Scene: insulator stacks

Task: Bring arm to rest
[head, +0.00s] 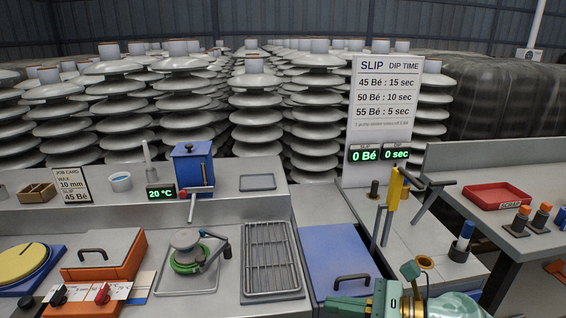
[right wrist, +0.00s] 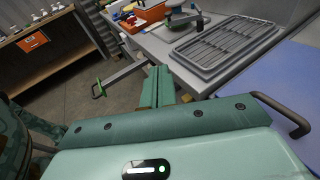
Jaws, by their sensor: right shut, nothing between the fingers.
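My right gripper (head: 337,306) is at the bottom of the head view, right of centre, with its fingers pointing left. It is in front of the blue lid panel (head: 340,255) with a dark handle. In the right wrist view its two green fingers (right wrist: 157,86) lie together with nothing between them. The right arm comes in from the lower right. My left gripper does not show in either view.
A wire rack tray (head: 271,258) and a tray with a green-ringed device (head: 187,252) stand on the grey bench. A yellow lever stand (head: 395,195) and a red tray (head: 497,197) are at right. Insulator stacks (head: 255,100) fill the back. Open floor (right wrist: 75,95) shows in the wrist view.

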